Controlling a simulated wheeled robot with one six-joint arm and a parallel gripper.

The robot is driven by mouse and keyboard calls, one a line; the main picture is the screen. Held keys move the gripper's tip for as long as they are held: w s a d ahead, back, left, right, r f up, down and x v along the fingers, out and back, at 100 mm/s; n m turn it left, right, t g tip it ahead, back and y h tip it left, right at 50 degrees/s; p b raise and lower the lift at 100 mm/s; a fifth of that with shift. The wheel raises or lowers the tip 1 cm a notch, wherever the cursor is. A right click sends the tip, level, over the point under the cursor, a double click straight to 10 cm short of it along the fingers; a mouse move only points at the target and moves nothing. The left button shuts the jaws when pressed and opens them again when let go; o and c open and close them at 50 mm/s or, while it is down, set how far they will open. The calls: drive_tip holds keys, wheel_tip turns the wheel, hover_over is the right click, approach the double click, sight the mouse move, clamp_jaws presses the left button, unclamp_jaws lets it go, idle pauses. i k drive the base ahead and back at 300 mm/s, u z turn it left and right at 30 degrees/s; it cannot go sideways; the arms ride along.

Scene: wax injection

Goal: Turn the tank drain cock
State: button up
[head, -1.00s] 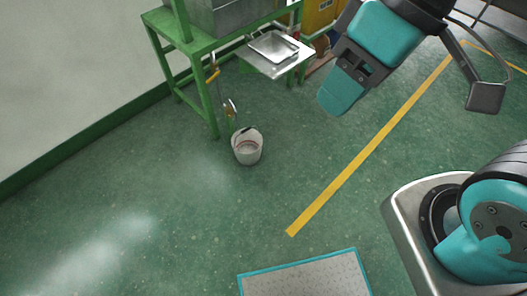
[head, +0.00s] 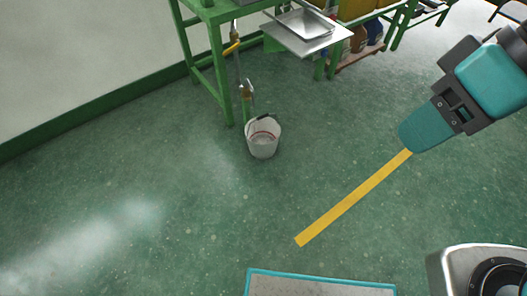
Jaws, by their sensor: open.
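I cannot tell for sure which of these is the tank drain cock. The tank itself is almost wholly out of view above. A white bucket (head: 263,146) stands on the floor below the pipe. My gripper (head: 414,136) is at the right, well apart from the pipe, pointing down-left. It is open, and no object shows in it. Its fingers overlap in this view.
The green stand (head: 222,85) has legs and rails around the pipe. A metal tray (head: 306,25) on a plate (head: 300,46) juts out to its right. A yellow floor line (head: 352,198) and a teal-edged grey mat (head: 310,287) lie in front. The middle floor is clear.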

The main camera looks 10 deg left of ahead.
sight(238, 42)
drive_tip(key=u, duration=0.55)
drive_tip(key=k, duration=1.3)
drive_tip(key=z, duration=0.2)
drive_tip(key=i, duration=1.25)
drive_tip(key=u, duration=0.55)
drive_tip(key=i, duration=0.5)
drive_tip(key=u, duration=0.45)
